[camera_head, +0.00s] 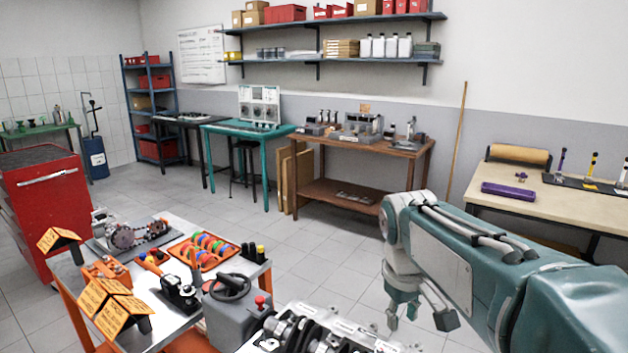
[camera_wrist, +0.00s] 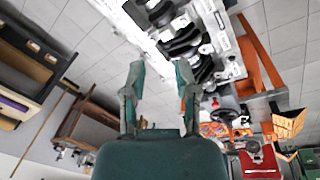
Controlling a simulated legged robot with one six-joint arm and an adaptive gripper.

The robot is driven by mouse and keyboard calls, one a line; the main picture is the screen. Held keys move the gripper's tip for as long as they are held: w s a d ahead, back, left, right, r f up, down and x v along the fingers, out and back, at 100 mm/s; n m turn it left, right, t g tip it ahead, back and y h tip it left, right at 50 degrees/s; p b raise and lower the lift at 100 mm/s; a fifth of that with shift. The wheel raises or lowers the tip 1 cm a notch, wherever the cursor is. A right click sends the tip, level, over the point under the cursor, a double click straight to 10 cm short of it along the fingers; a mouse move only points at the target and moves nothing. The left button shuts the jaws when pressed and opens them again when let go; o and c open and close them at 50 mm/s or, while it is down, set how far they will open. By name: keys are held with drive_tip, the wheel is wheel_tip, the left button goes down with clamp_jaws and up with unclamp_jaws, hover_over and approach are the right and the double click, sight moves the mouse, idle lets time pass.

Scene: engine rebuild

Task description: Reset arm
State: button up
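My teal and grey arm (camera_head: 450,262) reaches in from the lower right in the head view. Its wrist bends down, and my gripper (camera_head: 420,317) hangs over the floor, just right of the engine block (camera_head: 310,330). In the wrist view my gripper (camera_wrist: 157,80) shows two teal fingers spread apart with nothing between them. The gripper is open and empty. The engine block with its crankshaft also shows in the wrist view (camera_wrist: 200,40), beyond the fingertips.
An orange-framed cart (camera_head: 150,285) with parts and trays stands at the lower left. A red tool cabinet (camera_head: 40,200) is behind it. A wooden workbench (camera_head: 360,147) and a beige table (camera_head: 545,195) stand farther back. Tiled floor lies open between them.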

drive_tip(key=s+f+m+t, duration=0.2)
drive_tip(key=s, duration=0.6)
drive_tip(key=s+f+m+t+y, duration=0.1)
drive_tip(key=s+f+m+t, duration=0.1)
drive_tip(key=s, duration=0.6)
drive_tip(key=shift+s+d+m, duration=0.3)
drive_tip(key=shift+d, duration=0.1)
